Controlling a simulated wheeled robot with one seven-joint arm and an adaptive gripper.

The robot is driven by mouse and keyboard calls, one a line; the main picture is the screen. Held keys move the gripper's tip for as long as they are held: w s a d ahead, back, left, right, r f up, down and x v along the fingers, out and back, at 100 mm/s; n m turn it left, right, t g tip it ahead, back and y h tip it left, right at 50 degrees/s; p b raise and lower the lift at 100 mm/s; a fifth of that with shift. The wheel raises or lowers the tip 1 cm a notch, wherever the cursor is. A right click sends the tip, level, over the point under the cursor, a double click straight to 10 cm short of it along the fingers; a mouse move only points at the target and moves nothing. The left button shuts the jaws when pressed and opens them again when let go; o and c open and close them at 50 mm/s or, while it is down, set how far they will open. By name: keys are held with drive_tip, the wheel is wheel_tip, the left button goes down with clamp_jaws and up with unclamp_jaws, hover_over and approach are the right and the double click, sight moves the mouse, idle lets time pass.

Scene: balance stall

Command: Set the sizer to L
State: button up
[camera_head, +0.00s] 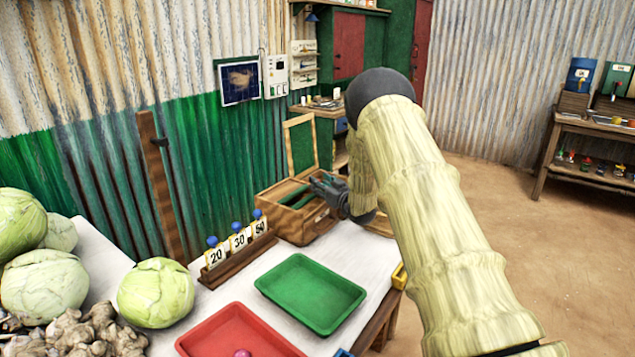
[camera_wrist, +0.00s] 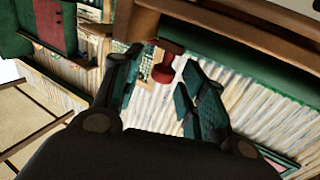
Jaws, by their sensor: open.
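A red knob (camera_wrist: 168,70) shows in the wrist view, sticking out from a brown wooden bar (camera_wrist: 225,30). No letter L can be read in either view, so I cannot tell which setting the sizer has. My gripper (camera_wrist: 165,88) is open, with one finger on each side of the red knob in the picture; I cannot tell whether they touch it. In the head view my gripper (camera_head: 326,186) is over the front right part of an open wooden box (camera_head: 291,222) with a green inside. The knob is hidden there.
A rack with cards 20, 30 and 50 (camera_head: 238,262) stands left of the box. A green tray (camera_head: 310,294) and a red tray (camera_head: 222,338) lie in front. Cabbages (camera_head: 156,293) are at left. A wooden upright (camera_head: 160,185) leans on the wall. Open floor is at right.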

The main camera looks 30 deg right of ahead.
drive_tip(key=shift+w+r, duration=0.35)
drive_tip(key=shift+w, duration=0.15)
drive_tip(key=shift+w+a+f, duration=0.1)
drive_tip(key=shift+w+f, duration=0.2)
drive_tip(key=shift+w, duration=0.15)
drive_tip(key=shift+s+r, duration=0.1)
drive_tip(key=shift+r, duration=0.05)
clamp_jaws()
